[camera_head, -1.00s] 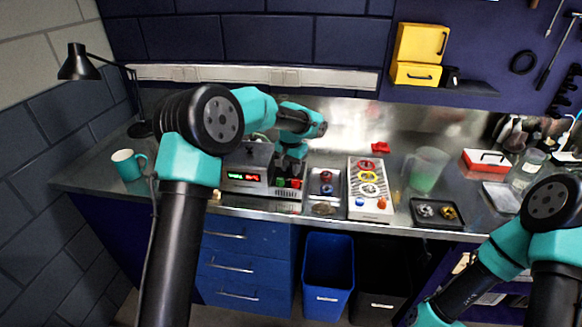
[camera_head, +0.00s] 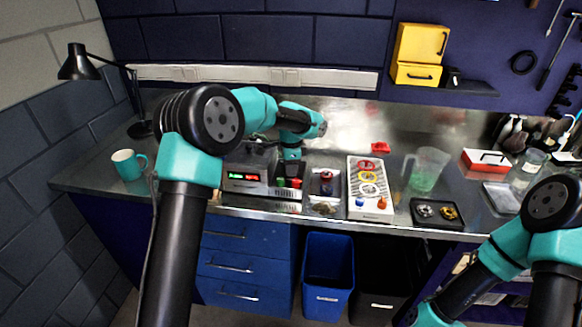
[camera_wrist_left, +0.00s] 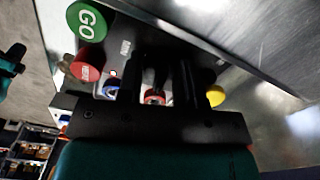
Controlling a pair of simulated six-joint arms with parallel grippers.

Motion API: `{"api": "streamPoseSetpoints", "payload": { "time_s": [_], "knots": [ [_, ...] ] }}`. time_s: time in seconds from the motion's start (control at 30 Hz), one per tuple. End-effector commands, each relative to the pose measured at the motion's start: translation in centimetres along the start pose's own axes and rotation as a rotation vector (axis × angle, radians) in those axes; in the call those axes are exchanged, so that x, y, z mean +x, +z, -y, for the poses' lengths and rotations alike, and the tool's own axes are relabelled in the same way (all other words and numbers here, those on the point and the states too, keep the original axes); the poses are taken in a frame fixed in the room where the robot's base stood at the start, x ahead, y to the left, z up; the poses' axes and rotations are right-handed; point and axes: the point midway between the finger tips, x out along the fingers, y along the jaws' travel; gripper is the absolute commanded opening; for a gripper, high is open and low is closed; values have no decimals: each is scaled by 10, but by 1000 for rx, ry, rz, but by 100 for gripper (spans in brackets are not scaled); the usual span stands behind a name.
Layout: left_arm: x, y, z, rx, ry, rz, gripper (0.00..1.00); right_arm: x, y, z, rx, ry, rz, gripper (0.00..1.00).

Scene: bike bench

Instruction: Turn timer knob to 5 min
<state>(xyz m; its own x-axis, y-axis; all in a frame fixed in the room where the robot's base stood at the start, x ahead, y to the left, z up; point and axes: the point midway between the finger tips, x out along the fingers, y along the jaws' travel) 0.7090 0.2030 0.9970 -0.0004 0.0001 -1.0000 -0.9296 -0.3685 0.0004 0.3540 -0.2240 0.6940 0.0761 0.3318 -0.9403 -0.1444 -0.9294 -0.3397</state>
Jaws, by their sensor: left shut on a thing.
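The control box (camera_head: 247,178), with green and red lit displays, stands at the bench's front left. A green button (camera_head: 280,183) and a red button (camera_head: 295,184) are at its right end. In the left wrist view they are the green GO button (camera_wrist_left: 86,20) and a red button (camera_wrist_left: 88,63). My left gripper (camera_wrist_left: 165,72) points down at the box, its dark jaws close together on what appears to be the timer knob. The jaws hide the knob, so its setting cannot be read. My right arm is at lower right, its gripper out of frame.
Right of the box are a small tray (camera_head: 323,207) and a pale rack (camera_head: 355,207) with coloured rings. Further right are a black tray (camera_head: 436,226), a clear jug (camera_head: 427,168) and a red box (camera_head: 486,160). A teal mug (camera_head: 128,164) stands left; a lamp (camera_head: 78,63) stands behind.

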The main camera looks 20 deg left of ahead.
Motion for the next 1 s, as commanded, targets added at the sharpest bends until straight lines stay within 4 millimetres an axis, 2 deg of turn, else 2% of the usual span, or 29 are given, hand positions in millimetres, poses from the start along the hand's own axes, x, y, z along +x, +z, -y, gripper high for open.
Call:
{"api": "streamPoseSetpoints", "payload": {
  "time_s": [0.4, 0.97, 1.0],
  "knots": [
    [-1, 0, 0, 259, -3, -1, 10, 0, 0, 0, 0, 0, 0, 0],
    [-1, -1, 0, 302, -3, -1, 10, 0, 0, 0, 0, 0, 0, 0],
    [-1, -1, 0, 302, -3, -1, 35, 0, 0, 0, 0, 0, 0, 0]
  ]
}}
